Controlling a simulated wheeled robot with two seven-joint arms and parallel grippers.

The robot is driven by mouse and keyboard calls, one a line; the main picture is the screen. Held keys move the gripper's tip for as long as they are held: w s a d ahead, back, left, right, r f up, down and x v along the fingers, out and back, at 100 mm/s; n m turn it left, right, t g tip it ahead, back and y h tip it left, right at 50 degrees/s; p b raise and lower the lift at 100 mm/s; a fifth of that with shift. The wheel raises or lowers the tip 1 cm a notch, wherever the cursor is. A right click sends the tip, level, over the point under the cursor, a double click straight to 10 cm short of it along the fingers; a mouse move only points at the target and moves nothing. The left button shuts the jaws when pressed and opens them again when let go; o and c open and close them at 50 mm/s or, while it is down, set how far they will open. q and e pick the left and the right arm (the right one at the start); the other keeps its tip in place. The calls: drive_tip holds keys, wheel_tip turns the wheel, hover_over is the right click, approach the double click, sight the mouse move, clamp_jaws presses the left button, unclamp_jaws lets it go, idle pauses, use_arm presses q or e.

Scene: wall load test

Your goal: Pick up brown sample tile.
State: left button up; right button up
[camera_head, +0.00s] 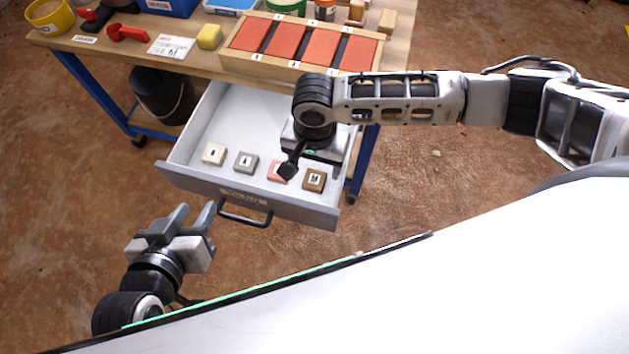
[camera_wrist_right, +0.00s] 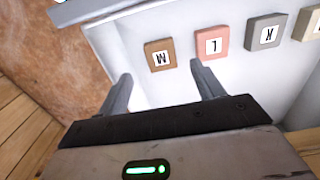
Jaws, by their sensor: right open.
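The brown sample tile (camera_head: 314,179), marked M, lies in the open drawer at its right front corner. In the right wrist view the brown tile (camera_wrist_right: 158,55) lies beyond and between the two spread fingers. My right gripper (camera_wrist_right: 166,88) is open and empty, above the drawer; in the head view its dark finger (camera_head: 288,171) shows over the pink tile (camera_head: 274,169), partly covering it. The pink tile also shows in the right wrist view (camera_wrist_right: 212,44). My left gripper (camera_head: 193,215) is open and empty, outside the drawer at its front left.
A grey tile (camera_head: 245,161) and a cream tile (camera_head: 214,154) lie further left in the white drawer (camera_head: 185,149). The drawer handle (camera_head: 245,216) sticks out at the front. The workbench (camera_head: 197,64) above carries a rack of red slabs (camera_head: 286,42). A black bucket (camera_head: 163,95) stands below.

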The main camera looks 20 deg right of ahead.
sight(313, 181)
drive_tip(key=f+b, duration=0.1)
drive_tip(key=f, duration=0.1)
drive_tip(key=f+b, duration=0.1)
drive_tip(key=f, duration=0.2)
drive_tip(key=shift+s+a, duration=0.15)
drive_tip(key=shift+a, duration=0.05)
drive_tip(key=shift+f, duration=0.45)
use_arm(q)
drive_tip(key=shift+g, duration=0.5)
drive_tip(key=f, duration=0.3)
drive_tip(key=d+f, duration=0.1)
drive_tip(key=shift+w+d+f, duration=0.1)
drive_tip(key=shift+w+f, duration=0.05)
drive_tip(key=shift+w, duration=0.15)
drive_tip(key=shift+r, duration=0.2)
use_arm(e)
drive_tip(key=c, duration=1.1)
